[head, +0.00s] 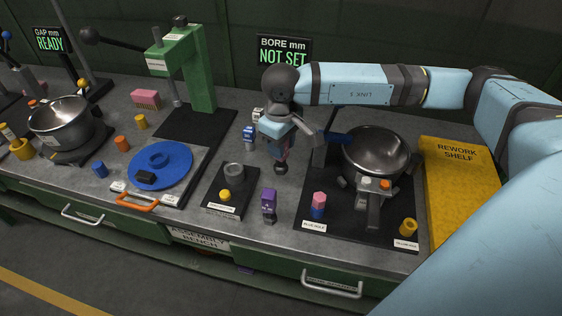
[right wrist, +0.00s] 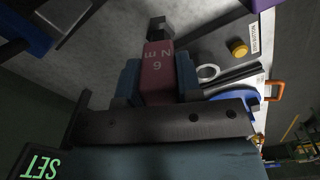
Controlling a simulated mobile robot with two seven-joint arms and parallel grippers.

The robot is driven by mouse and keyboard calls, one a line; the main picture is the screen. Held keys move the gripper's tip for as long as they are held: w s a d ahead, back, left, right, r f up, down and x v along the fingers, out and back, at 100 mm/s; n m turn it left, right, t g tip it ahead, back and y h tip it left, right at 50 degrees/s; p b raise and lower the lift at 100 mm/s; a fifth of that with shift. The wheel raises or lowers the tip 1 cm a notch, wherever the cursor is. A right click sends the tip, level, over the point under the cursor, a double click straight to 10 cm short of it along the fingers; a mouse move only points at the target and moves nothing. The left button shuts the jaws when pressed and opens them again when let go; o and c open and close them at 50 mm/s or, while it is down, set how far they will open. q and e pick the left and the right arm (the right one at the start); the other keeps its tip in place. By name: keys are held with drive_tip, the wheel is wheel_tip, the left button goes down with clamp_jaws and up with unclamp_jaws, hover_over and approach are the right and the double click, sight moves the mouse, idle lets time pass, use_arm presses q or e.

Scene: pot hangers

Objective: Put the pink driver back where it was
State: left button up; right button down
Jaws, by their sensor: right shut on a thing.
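My right gripper (head: 284,140) is shut on the pink driver (head: 283,153), near the bench middle. The driver's dark end (right wrist: 157,30) points away from the gripper, downward in the head view. I cannot tell whether that end touches the bench. A blue driver (head: 249,136) stands just left of it and a purple driver (head: 268,204) stands nearer the front edge. My left gripper is not in view.
A black plate (head: 330,232) with a steel pot (head: 376,152) lies right of the gripper. A small black pad with a yellow button (head: 225,195) and a blue disc (head: 160,166) lie left. A green press (head: 190,70) stands behind left; the yellow rework shelf (head: 460,195) is far right.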

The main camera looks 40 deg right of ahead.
sight(281, 163)
drive_tip(key=shift+f, duration=3.4)
drive_tip(key=c, duration=0.8)
unclamp_jaws()
drive_tip(key=shift+r, duration=0.1)
drive_tip(key=shift+r, duration=0.1)
drive_tip(key=shift+r, duration=0.25)
wheel_tip(281, 163, up, 11)
drive_tip(key=shift+f, duration=0.2)
drive_tip(key=shift+r, duration=0.55)
